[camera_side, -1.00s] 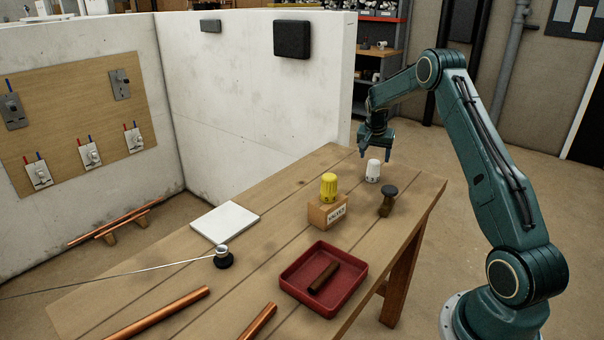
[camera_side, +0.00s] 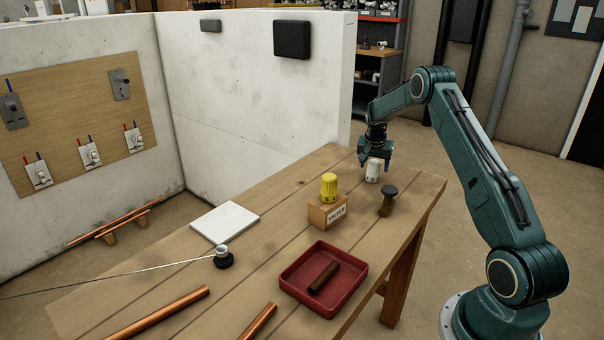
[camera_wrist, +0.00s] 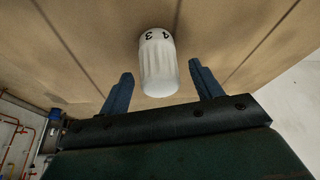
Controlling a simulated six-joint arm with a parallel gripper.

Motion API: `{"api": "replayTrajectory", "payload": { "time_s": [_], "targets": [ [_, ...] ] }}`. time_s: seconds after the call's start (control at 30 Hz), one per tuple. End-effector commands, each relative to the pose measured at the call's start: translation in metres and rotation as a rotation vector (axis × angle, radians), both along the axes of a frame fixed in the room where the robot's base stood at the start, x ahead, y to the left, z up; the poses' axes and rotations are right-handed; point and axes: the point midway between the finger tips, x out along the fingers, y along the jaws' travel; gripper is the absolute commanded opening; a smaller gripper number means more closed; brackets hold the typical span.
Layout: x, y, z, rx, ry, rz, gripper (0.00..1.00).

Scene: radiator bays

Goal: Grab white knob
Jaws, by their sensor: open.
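The white knob (camera_side: 373,171) stands upright on the wooden bench near its far end. In the wrist view the white knob (camera_wrist: 158,62) shows ribbed sides and the numbers 3 and 4. My gripper (camera_side: 375,162) is just above and around the knob's top in the side view. In the wrist view my gripper (camera_wrist: 160,82) has its two blue fingers apart, one to each side of the knob, with visible gaps on both sides. Its jaws are open and hold nothing.
A yellow knob (camera_side: 329,186) sits on a labelled wooden block (camera_side: 327,212). A red tray (camera_side: 323,279), a white tile (camera_side: 225,222) and copper pipes (camera_side: 158,312) lie nearer. A white wall (camera_side: 255,90) stands behind.

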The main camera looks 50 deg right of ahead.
Motion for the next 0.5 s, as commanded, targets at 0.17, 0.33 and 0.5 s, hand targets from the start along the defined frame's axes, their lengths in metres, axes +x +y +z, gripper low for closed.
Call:
{"api": "replayTrajectory", "payload": {
  "time_s": [0.17,0.33,0.5],
  "targets": [
    [0.0000,0.0002,0.0001,0.000,0.000,0.000,0.65],
    [0.0000,0.0003,0.0001,0.000,0.000,0.000,0.65],
    [0.0000,0.0003,0.0002,0.000,0.000,0.000,0.35]
  ]
}}
